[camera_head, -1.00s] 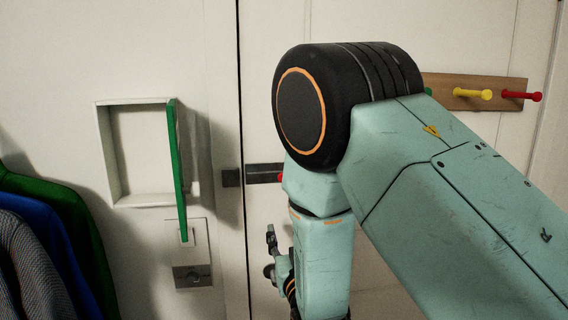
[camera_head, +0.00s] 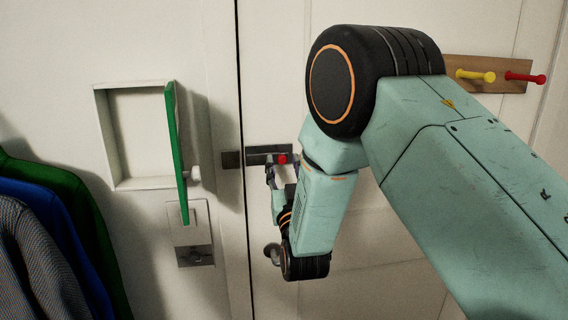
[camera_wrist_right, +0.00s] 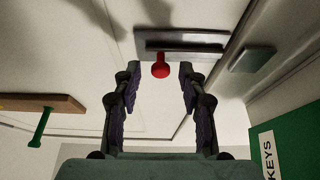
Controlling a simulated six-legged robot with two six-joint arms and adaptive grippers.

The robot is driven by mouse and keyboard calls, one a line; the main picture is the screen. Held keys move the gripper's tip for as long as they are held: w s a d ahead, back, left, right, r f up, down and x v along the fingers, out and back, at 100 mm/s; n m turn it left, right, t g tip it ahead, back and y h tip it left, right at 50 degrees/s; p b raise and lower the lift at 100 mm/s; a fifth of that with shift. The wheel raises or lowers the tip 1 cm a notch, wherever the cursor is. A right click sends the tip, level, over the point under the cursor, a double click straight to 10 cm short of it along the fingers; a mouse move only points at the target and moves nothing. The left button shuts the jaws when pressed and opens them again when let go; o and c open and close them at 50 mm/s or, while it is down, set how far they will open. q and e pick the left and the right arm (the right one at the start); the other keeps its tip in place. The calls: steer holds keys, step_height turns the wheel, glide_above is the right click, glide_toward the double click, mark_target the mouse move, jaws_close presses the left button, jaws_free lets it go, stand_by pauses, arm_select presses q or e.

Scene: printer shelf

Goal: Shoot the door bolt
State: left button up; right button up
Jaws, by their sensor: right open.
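The door bolt (camera_head: 256,150) is a dark metal plate and bar on the white door, with a red knob (camera_head: 282,158). The dark keeper (camera_head: 232,159) sits on the frame across the door seam, left of the bolt. In the right wrist view, the red knob (camera_wrist_right: 160,68) is near the left part of the bolt (camera_wrist_right: 185,47), and the keeper (camera_wrist_right: 252,59) is apart to the right. My right gripper (camera_head: 275,172) is open just below the knob. Its fingertips (camera_wrist_right: 159,78) stand either side of the knob in the wrist view; contact cannot be told. My left gripper is not in view.
A white key box (camera_head: 143,184) with its green door (camera_head: 177,150) swung open is on the wall at left. A switch plate (camera_head: 188,222) is below it. Jackets (camera_head: 60,230) hang at far left. A wooden peg rail (camera_head: 500,74) is right of the arm.

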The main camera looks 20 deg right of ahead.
steer(key=shift+c, duration=0.2)
steer(key=shift+s, duration=0.1)
steer(key=shift+c, duration=1.4)
jaws_close()
